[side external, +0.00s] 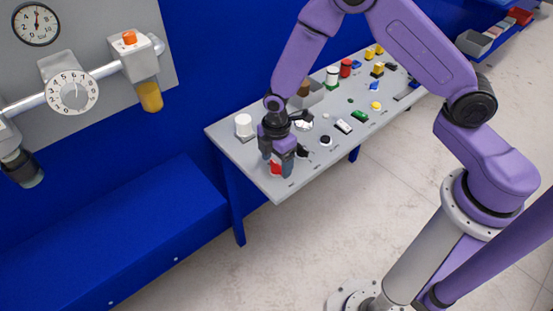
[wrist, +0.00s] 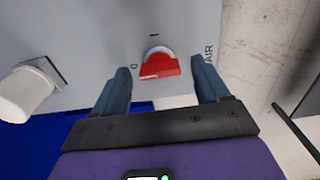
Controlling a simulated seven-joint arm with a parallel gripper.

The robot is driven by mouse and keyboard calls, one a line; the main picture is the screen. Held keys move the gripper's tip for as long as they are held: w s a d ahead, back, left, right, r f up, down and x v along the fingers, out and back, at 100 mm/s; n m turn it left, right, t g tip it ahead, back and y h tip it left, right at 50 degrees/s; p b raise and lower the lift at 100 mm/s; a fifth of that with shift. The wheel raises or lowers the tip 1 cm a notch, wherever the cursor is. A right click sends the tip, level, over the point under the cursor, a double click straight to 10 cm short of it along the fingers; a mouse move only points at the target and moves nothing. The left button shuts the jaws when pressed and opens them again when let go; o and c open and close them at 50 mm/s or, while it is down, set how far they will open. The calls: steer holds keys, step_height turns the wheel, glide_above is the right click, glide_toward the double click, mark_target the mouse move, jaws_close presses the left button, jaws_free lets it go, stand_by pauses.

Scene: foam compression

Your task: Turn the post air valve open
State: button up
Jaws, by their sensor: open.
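The red air valve handle (side external: 275,168) sits near the left front corner of the grey work panel (side external: 231,133). In the wrist view the red handle (wrist: 158,66) lies in front of a pale round base, with "AIR" lettering to its right. My gripper (side external: 281,172) is over the valve, pointing down. In the wrist view my gripper (wrist: 164,75) has its two fingers apart, one on each side of the handle, with gaps between. Whether the fingertips reach down to the handle's height is hard to tell.
A white cylinder (side external: 243,125) stands left of my gripper and shows in the wrist view (wrist: 28,92). Several knobs, switches and buttons fill the panel to the right. A blue bench (side external: 120,235) and a wall board with a gauge (side external: 36,25) are at left.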

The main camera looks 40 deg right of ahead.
steer(key=c, duration=1.1)
steer(key=shift+o, duration=0.2)
steer(key=shift+m, duration=0.3)
steer(key=m, duration=0.3)
steer(key=shift+m, duration=0.3)
steer(key=m, duration=1.3)
steer(key=shift+m, duration=0.3)
steer(key=o, duration=1.1)
steer(key=shift+c, duration=0.2)
